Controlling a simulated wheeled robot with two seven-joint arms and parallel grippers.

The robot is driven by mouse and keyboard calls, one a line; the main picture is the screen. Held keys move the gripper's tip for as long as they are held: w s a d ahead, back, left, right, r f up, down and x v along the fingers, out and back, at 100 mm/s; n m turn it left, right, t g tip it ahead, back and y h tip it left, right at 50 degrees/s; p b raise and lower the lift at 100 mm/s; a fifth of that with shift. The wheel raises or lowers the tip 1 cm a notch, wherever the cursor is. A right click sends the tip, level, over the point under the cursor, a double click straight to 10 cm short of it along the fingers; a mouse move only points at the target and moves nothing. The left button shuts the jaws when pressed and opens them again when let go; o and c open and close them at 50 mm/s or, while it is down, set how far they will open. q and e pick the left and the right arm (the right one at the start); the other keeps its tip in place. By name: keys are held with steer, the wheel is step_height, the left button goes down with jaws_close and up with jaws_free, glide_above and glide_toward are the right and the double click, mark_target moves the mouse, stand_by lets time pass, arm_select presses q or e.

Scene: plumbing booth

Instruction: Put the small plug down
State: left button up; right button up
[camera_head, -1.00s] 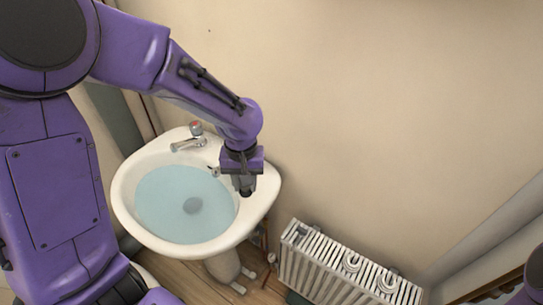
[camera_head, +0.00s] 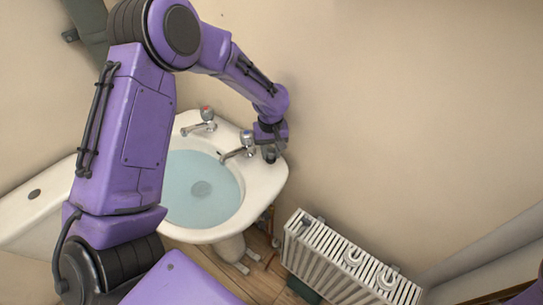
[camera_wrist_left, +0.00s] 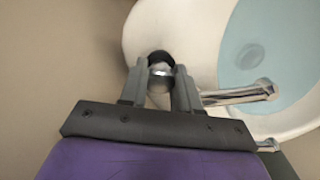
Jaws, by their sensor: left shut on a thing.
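The small plug (camera_wrist_left: 161,71), a shiny metal piece with a black round part, sits between the fingertips of my left gripper (camera_wrist_left: 160,78) in the left wrist view. In the head view my left gripper (camera_head: 270,152) is over the back right corner of the white basin (camera_head: 268,185), right beside the blue-topped tap (camera_head: 240,148). It is shut on the plug, which is mostly hidden there. I cannot tell whether the plug touches the basin ledge. My right gripper is out of view.
A red-topped tap (camera_head: 203,121) stands further left. A white radiator (camera_head: 335,265) is at the lower right. The wall lies close behind the gripper.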

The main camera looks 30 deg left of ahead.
mark_target(271, 158)
arm_select(q)
steer(key=f, duration=0.1)
steer(key=f+p, duration=0.1)
steer(key=f, duration=0.1)
steer(key=shift+w+f, duration=0.2)
steer(key=shift+f, duration=0.15)
steer(key=shift+f, duration=0.1)
steer(key=o, duration=1.1)
steer(key=shift+c, duration=0.2)
step_height(271, 158, up, 12)
steer(key=shift+r+b, duration=0.2)
steer(key=shift+b, duration=0.65)
